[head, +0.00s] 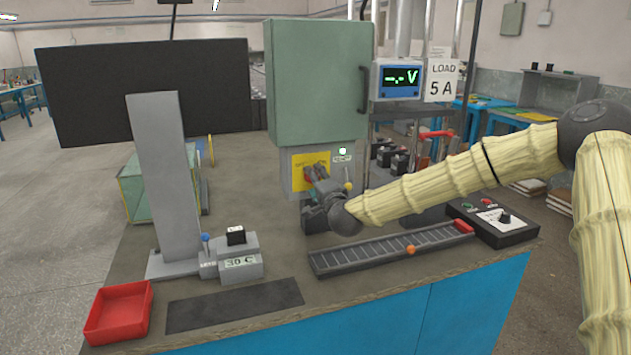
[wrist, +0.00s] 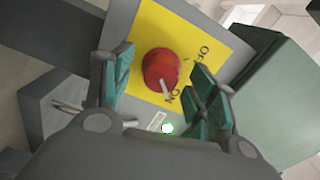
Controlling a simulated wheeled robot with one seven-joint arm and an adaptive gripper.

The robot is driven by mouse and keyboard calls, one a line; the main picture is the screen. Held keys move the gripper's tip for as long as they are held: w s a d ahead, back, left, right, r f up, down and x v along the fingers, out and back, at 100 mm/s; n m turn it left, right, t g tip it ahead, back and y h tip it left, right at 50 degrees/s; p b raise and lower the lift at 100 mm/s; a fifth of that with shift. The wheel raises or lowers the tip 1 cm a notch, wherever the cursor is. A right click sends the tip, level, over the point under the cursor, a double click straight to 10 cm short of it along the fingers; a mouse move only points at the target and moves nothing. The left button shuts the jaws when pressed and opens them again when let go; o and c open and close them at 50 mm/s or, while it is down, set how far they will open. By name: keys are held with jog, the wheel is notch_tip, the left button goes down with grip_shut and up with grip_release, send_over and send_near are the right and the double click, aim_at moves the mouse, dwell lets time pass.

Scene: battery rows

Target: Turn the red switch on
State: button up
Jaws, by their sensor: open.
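The red switch (wrist: 160,68) is a round knob on a yellow plate (wrist: 150,25) marked ON and OFF. Its white pointer line points toward the ON mark. A small lamp (wrist: 167,128) beside the plate glows whitish green. In the head view the switch (head: 309,174) is partly hidden by my gripper (head: 318,183), below the green cabinet (head: 315,85). In the wrist view my gripper (wrist: 163,88) is open, its teal-padded fingers on either side of the knob with gaps between. I see no contact with the knob.
A meter (head: 398,80) shows "-.- V" beside a "LOAD 5 A" sign (head: 442,80). A slotted rack (head: 390,250) lies below my arm. A control box (head: 495,222) stands right, a red tray (head: 118,312) front left, and a grey post (head: 165,180) left.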

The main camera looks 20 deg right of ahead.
jog(key=s, duration=1.1)
jog(key=shift+d, duration=0.2)
jog(key=shift+w, duration=0.1)
